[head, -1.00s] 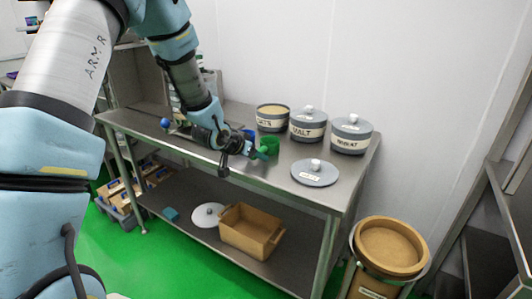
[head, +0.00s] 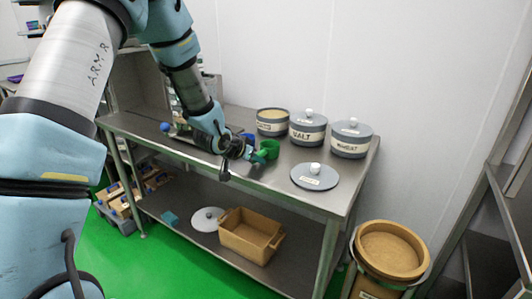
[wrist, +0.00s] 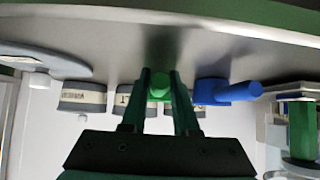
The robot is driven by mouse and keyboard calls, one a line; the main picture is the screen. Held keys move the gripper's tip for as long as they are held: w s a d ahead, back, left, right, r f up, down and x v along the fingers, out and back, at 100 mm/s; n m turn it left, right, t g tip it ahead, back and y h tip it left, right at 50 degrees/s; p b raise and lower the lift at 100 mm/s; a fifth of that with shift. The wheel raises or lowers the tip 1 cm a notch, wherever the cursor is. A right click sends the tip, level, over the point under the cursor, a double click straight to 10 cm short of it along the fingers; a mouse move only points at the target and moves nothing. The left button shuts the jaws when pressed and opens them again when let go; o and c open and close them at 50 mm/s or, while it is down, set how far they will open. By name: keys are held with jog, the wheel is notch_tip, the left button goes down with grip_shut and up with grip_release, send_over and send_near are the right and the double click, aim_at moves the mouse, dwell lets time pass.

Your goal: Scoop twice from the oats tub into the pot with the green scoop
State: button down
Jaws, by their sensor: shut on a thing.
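My gripper (head: 259,158) is low over the front of the steel table, shut on the handle of the green scoop (head: 269,148). In the wrist view the scoop's green handle (wrist: 158,84) sits between my two fingers. The scoop's cup is upright, close to the tabletop; I cannot tell if it touches. The oats tub (head: 272,127) stands open just behind the scoop, with pale contents near its rim. Its label is partly blurred. I cannot make out the pot; my arm covers the table's left part.
A blue scoop (wrist: 225,92) is beside the green one. Lidded malt (head: 307,133) and wheat (head: 350,143) tubs stand right of the oats. A loose grey lid (head: 314,177) lies on the table (head: 280,190). A brown crate (head: 250,240) is on the lower shelf.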

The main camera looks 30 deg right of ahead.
dwell(0.3)
jog(key=shift+r+p, duration=2.35)
jog(key=shift+r, duration=0.7)
jog(key=shift+a, duration=0.1)
